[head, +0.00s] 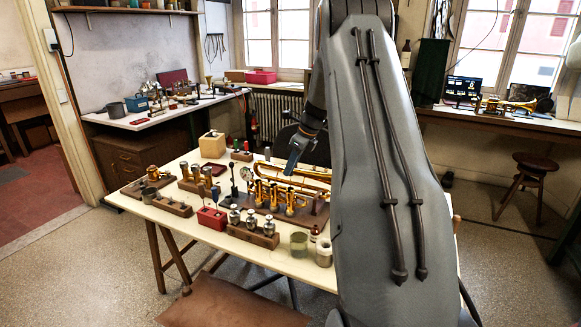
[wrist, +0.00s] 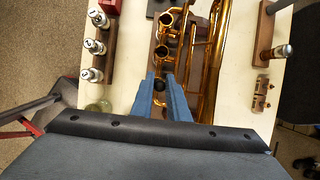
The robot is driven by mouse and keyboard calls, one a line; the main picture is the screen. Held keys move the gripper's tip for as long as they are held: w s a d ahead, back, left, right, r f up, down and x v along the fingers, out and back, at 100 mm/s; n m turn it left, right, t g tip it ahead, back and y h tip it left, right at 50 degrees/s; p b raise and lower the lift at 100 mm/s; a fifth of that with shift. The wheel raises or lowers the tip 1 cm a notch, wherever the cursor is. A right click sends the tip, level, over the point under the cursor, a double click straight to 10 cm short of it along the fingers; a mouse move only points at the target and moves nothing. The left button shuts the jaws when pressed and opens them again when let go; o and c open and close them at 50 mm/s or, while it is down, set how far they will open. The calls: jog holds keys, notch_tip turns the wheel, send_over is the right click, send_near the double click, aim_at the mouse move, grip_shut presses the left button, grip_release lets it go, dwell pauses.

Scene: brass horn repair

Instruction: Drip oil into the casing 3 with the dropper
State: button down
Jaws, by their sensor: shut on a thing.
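The brass horn (head: 300,180) lies on the work table, with upright valve casings in a row. In the wrist view two open casings (wrist: 166,19) (wrist: 162,51) show ahead of my fingers. Another casing sits at the near end of the row, mostly hidden by my fingers; I take it as casing 3. My gripper (wrist: 161,88) has blue fingers shut on a small dark round thing (wrist: 159,85), seen end-on, probably the dropper's bulb. The dropper's tip is hidden. In the head view my gripper (head: 291,166) points down above the horn; no oil drop is visible.
A wooden rack of silver-topped pieces (head: 252,221) stands left of the casings; they also show in the wrist view (wrist: 95,46). Glass jars (head: 299,243) stand at the table's near edge. A red box (head: 211,218) and a wooden block (head: 212,145) stand further left.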

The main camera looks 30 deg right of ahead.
jog(key=shift+f, duration=0.9)
jog(key=shift+r, duration=0.15)
dwell(1.9)
jog(key=shift+r+p, duration=1.4)
jog(key=shift+r, duration=1.05)
